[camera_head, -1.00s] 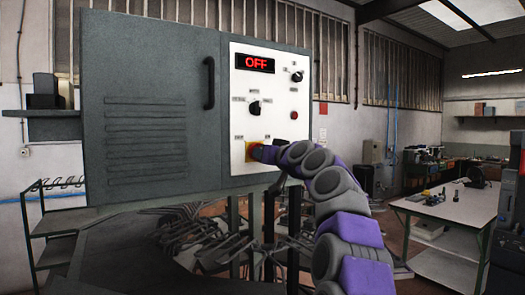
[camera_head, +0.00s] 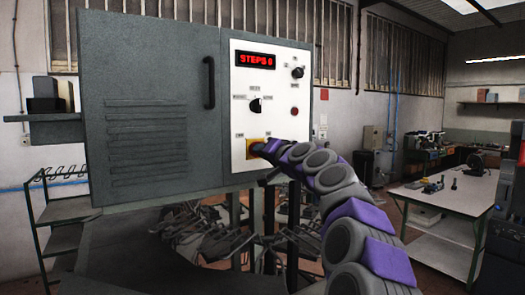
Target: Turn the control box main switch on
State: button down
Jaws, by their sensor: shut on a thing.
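The control box (camera_head: 150,110) is a grey cabinet with a white panel (camera_head: 280,125) on its right side. The display (camera_head: 255,60) at the panel's top reads "STEPS 0" in red. The main switch (camera_head: 250,146) sits on a yellow plate at the panel's lower left. My gripper (camera_head: 262,150) reaches in from the right and is shut on the switch. The fingers cover most of the switch, so its knob is mostly hidden.
Two black knobs (camera_head: 255,105) and (camera_head: 297,72), and a red button (camera_head: 294,111), are on the panel above my gripper. A black door handle (camera_head: 209,83) stands out left of the panel. A workbench (camera_head: 455,200) stands at the right.

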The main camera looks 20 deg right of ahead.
jog(key=shift+f, duration=0.1)
jog(key=c, duration=1.1)
grip_release()
jog(key=shift+w+d, duration=0.15)
jog(key=shift+w, duration=0.05)
jog(key=shift+c, duration=0.2)
jog(key=shift+s, duration=0.15)
jog(key=shift+s, duration=0.1)
jog(key=s+d, duration=0.1)
jog(key=s, duration=0.7)
jog(key=s+d+b, duration=0.1)
jog(key=s+d, duration=0.1)
jog(key=s, duration=0.6)
jog(key=shift+s+d, duration=0.3)
jog(key=shift+s, duration=0.1)
